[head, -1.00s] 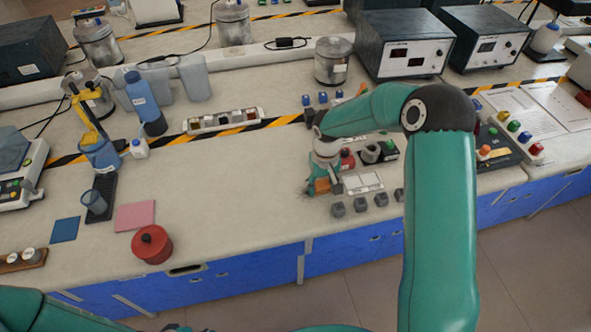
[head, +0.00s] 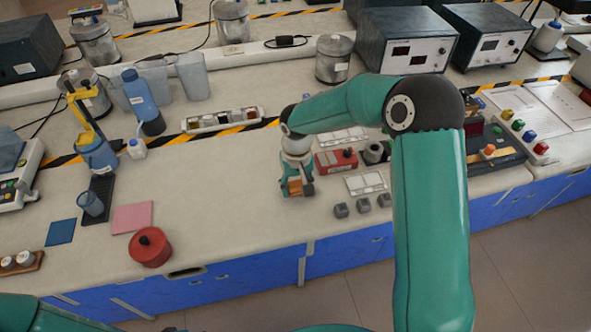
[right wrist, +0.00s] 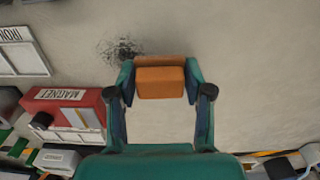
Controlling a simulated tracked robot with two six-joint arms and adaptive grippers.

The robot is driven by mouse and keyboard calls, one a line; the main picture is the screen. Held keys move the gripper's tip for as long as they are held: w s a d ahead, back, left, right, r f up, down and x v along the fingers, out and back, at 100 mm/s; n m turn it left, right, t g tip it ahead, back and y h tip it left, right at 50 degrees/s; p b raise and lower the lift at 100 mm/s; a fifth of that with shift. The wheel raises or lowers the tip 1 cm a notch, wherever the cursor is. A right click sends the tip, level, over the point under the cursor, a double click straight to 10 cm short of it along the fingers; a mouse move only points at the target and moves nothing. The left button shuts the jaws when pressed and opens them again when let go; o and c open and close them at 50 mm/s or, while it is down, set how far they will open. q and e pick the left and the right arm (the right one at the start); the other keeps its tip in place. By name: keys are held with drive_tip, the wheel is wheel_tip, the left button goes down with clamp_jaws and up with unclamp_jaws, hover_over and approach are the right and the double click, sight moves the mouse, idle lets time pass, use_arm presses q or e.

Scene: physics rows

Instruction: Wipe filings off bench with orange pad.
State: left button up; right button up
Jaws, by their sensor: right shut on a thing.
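My right gripper (head: 297,187) is shut on the orange pad (head: 295,187) and holds it low at the bench (head: 225,190), near the front middle. In the right wrist view the pad (right wrist: 161,82) sits between the two fingers. Whether the pad touches the bench is hard to tell. Dark grey filings (right wrist: 120,48) lie in a loose patch on the bench, just beyond the pad's upper left corner in the right wrist view. In the head view I cannot make the filings out clearly. Only part of my left arm shows at the bottom left; its gripper is out of view.
A red box labelled MAGNET (right wrist: 68,110) is close beside my right gripper; it also shows in the head view (head: 336,161). Small grey blocks (head: 362,205) stand near the front edge. A red round tin (head: 150,248) and pink sheet (head: 132,218) lie left. Bench between is clear.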

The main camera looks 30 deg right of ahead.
sight(297, 184)
drive_tip(key=shift+r+p, duration=1.4)
drive_tip(key=shift+r, duration=1.3)
use_arm(q)
wheel_tip(297, 184, up, 3)
drive_tip(key=shift+r, duration=0.1)
